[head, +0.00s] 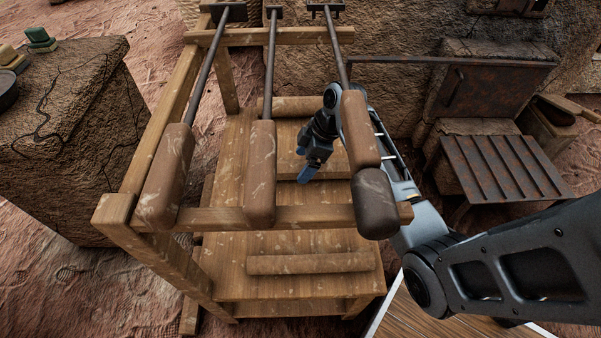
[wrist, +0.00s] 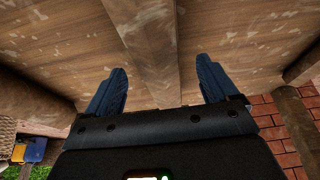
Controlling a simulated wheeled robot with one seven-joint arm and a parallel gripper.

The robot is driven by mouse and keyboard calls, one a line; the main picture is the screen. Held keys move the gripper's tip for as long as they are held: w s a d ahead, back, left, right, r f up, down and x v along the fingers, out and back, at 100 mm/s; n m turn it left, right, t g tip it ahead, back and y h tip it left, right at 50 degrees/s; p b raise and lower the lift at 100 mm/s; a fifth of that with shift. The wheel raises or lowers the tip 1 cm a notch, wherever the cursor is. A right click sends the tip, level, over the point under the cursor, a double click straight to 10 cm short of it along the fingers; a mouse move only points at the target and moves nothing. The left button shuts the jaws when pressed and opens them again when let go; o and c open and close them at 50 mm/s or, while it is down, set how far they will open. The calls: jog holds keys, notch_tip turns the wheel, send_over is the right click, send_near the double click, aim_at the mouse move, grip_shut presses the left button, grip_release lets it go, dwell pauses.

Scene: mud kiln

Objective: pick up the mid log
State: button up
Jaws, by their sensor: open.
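Three pale wooden logs lie crosswise on the shelf of a wooden rack in the head view. The mid log (head: 338,168) is partly hidden behind my gripper (head: 306,164) and a hanging handle. My gripper's blue fingers are open and point down toward the left at this log; the head view does not show the exact gap. In the wrist view, my gripper (wrist: 160,88) is spread with nothing held. A pale wooden bar, probably the mid log (wrist: 148,45), runs between the two fingers, against the wooden shelf surface.
The back log (head: 292,105) and front log (head: 310,263) lie on the shelf (head: 235,270). Long-handled tools (head: 261,175) rest on the rack's front rail (head: 300,217), above and around my arm. A rusty metal grate (head: 500,165) stands at right.

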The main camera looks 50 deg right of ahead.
jog(key=x, duration=0.2)
jog(key=shift+w+f+b, duration=0.1)
jog(key=shift+f+b, duration=0.25)
jog(key=shift+b, duration=0.05)
jog(key=c, duration=1.5)
